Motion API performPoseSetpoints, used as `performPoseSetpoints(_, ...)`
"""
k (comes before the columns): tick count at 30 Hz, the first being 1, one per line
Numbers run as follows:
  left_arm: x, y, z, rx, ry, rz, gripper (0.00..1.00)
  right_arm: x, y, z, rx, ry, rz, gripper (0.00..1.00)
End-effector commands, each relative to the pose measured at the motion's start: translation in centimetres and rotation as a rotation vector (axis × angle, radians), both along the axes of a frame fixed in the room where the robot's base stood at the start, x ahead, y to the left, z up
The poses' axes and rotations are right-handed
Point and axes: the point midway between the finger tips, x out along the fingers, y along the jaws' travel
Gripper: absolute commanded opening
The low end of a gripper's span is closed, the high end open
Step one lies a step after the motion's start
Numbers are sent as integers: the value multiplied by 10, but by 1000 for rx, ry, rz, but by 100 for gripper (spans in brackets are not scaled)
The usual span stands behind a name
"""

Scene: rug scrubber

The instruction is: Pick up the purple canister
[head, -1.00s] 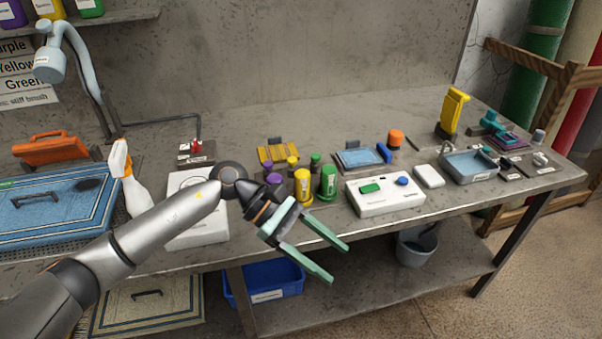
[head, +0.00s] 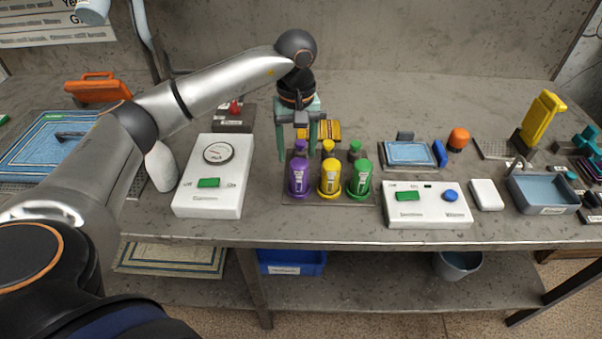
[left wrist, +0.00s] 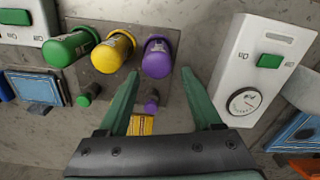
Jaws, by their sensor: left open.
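The purple canister (head: 299,178) stands upright on the workbench, at the left end of a row with a yellow canister (head: 329,178) and a green canister (head: 360,180). My left gripper (head: 297,153) is open and empty, with its fingers pointing down just above or behind the purple canister. In the left wrist view the purple canister (left wrist: 157,58) shows just beyond and between the fingertips (left wrist: 160,74), not gripped. A small purple-topped piece (left wrist: 152,104) shows between the fingers there. My right gripper is not in view.
A white box with a dial (head: 207,190) stands close to the left of the canisters. A white box with green and blue buttons (head: 427,212) stands to the right. A yellow brush-like block (head: 326,130) lies behind. The bench's front edge is in front.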

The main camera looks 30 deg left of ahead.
Motion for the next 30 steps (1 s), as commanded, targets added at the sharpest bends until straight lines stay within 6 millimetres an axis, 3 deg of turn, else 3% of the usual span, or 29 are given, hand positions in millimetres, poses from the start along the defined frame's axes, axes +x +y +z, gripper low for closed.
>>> performPoseSetpoints(8, -1, -2, -25, -1, 1, 0, 66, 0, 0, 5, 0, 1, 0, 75)
performPoseSetpoints(18, -3, -6, -69, -4, 1, 1, 66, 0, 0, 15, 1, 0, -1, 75)
performPoseSetpoints(26, -3, -6, -72, -3, -1, 1, 66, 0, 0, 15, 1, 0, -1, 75)
performPoseSetpoints(30, -3, -6, -72, -3, -1, 1, 52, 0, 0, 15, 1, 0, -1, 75)
